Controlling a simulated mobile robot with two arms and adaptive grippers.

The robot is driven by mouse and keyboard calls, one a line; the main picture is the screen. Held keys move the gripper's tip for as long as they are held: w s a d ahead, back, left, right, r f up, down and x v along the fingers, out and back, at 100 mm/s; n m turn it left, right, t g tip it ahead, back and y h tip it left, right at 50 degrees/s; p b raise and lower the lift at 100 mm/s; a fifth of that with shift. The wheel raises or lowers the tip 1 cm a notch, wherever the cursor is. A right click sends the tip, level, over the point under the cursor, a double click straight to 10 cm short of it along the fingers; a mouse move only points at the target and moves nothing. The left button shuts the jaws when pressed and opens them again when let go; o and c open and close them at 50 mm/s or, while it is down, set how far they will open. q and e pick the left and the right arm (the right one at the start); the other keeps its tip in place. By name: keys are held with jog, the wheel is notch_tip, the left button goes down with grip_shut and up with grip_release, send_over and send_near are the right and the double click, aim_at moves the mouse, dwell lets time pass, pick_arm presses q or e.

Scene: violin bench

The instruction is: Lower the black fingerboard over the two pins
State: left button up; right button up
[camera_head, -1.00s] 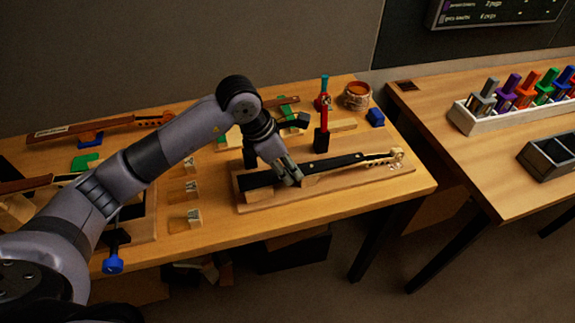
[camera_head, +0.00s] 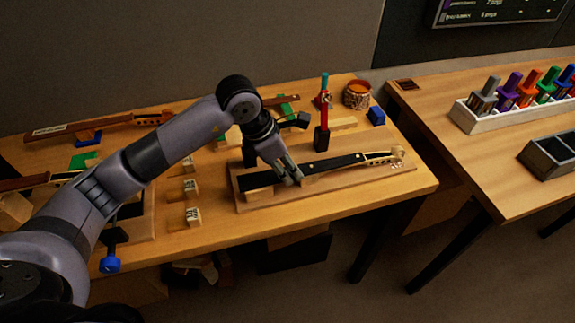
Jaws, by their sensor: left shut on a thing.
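The black fingerboard (camera_head: 333,162) lies lengthwise along the pale wooden neck (camera_head: 382,156), which rests on a wooden board (camera_head: 330,184) on the bench. My left gripper (camera_head: 290,176) is shut on the fingerboard and covers part of it. The fingerboard's wide end sticks out to the left of the gripper. The two pins cannot be made out, and I cannot tell whether the fingerboard touches the neck. My right gripper is not in view.
A red and black upright tool (camera_head: 322,115), a round jar (camera_head: 357,95) and a blue block (camera_head: 376,116) stand behind the board. Small pale blocks (camera_head: 191,188) sit to its left. Another table (camera_head: 455,160) with a white rack (camera_head: 480,118) stands at right.

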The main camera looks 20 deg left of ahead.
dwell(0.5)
pick_arm(q)
jog(key=o, duration=1.3)
jog(key=v, duration=1.2)
